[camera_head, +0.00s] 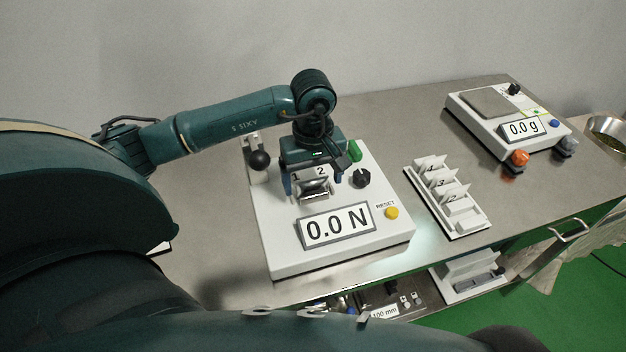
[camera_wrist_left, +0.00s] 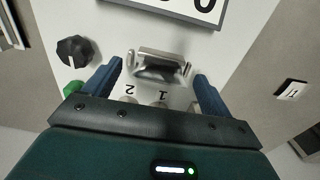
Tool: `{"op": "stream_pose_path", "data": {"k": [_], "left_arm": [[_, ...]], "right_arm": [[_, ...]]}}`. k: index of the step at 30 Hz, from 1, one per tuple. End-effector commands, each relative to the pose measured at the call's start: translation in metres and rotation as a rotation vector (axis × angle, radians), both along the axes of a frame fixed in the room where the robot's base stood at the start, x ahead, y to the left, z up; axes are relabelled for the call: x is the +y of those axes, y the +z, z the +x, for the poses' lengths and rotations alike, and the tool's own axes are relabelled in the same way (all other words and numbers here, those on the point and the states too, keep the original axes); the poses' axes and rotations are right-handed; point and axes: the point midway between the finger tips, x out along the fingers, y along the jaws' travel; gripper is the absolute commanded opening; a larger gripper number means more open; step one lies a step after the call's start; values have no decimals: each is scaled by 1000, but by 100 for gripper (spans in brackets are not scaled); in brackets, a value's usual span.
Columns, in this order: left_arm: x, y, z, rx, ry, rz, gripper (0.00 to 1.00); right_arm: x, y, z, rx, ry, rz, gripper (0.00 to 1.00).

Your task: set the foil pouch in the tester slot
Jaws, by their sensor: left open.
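The tester (camera_head: 283,255) is a white box on the steel bench with a display reading 0.0 N. My left gripper (camera_head: 313,186) is over its top, pointing down, with its blue fingers apart. In the left wrist view the gripper (camera_wrist_left: 159,72) is open, one finger on each side of a shiny silver piece (camera_wrist_left: 160,66) at the tester's slot, with gaps on both sides. The silver piece also shows in the head view (camera_head: 316,190). I cannot clearly separate foil pouch from metal slot there. The labels 1 and 2 are beside it. My right gripper is not in view.
A black knob (camera_head: 361,178), a green button (camera_head: 354,150) and a yellow reset button (camera_head: 391,212) are on the tester. A white rack (camera_head: 466,227) with numbered tags stands to its right. A scale (camera_head: 487,127) reading 0.0 g is farther right. Bare bench lies between.

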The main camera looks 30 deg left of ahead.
Motion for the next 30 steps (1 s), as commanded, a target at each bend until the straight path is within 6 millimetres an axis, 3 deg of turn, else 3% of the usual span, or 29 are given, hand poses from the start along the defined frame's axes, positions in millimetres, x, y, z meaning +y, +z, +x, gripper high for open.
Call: {"op": "stream_pose_path", "data": {"k": [9,15,30], "left_arm": [[0,69,1,-6,0,0,84],[0,99,0,-4,1,0,84],[0,108,0,1,0,-1,84]], "right_arm": [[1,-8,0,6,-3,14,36],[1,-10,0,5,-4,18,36],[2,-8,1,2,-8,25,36]]}}
